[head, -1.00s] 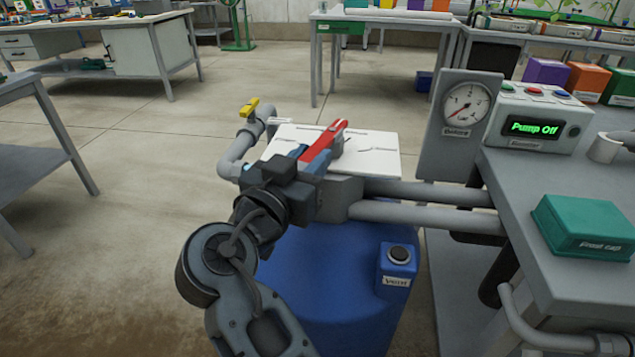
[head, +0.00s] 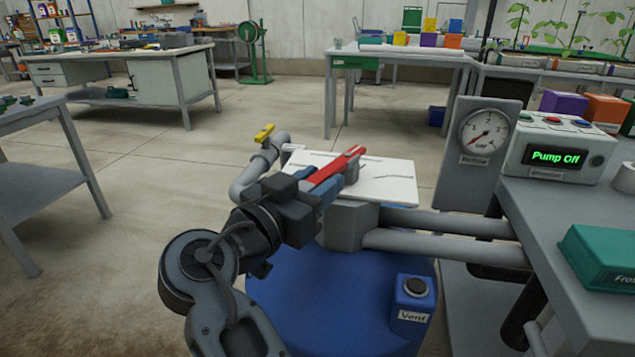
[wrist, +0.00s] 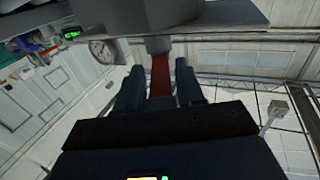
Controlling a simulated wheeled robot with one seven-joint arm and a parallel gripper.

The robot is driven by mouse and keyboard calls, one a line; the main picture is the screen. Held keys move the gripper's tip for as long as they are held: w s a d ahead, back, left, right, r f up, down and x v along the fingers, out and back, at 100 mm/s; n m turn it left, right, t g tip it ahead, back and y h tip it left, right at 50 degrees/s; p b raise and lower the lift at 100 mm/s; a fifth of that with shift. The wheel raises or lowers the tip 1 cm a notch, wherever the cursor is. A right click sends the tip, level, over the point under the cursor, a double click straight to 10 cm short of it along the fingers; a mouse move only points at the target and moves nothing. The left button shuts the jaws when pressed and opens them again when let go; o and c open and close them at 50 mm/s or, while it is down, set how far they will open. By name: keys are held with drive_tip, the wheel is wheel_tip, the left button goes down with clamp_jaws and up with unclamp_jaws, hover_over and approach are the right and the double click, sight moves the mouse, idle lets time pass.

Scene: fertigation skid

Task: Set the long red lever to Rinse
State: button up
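The long red lever (head: 340,164) lies over a white plate (head: 388,188) with dark marks and small lettering I cannot read. Its far end points up and right, and its near end runs down left into my gripper (head: 318,188). In the wrist view the red lever (wrist: 160,78) runs between the two dark fingers of my gripper (wrist: 160,88). A narrow gap shows on each side, so the fingers look open around the lever. Which mark the lever points at cannot be told.
A yellow-handled valve (head: 264,133) on a grey pipe stands left of the plate. Pipes (head: 440,222) run right to the bench. A gauge (head: 485,132), a "Pump Off" display (head: 556,157), a blue Vent box (head: 413,297) and a green box (head: 604,256) are nearby.

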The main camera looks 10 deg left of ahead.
drive_tip(key=shift+o, duration=0.8)
drive_tip(key=v, duration=0.8)
drive_tip(key=shift+p, duration=0.4)
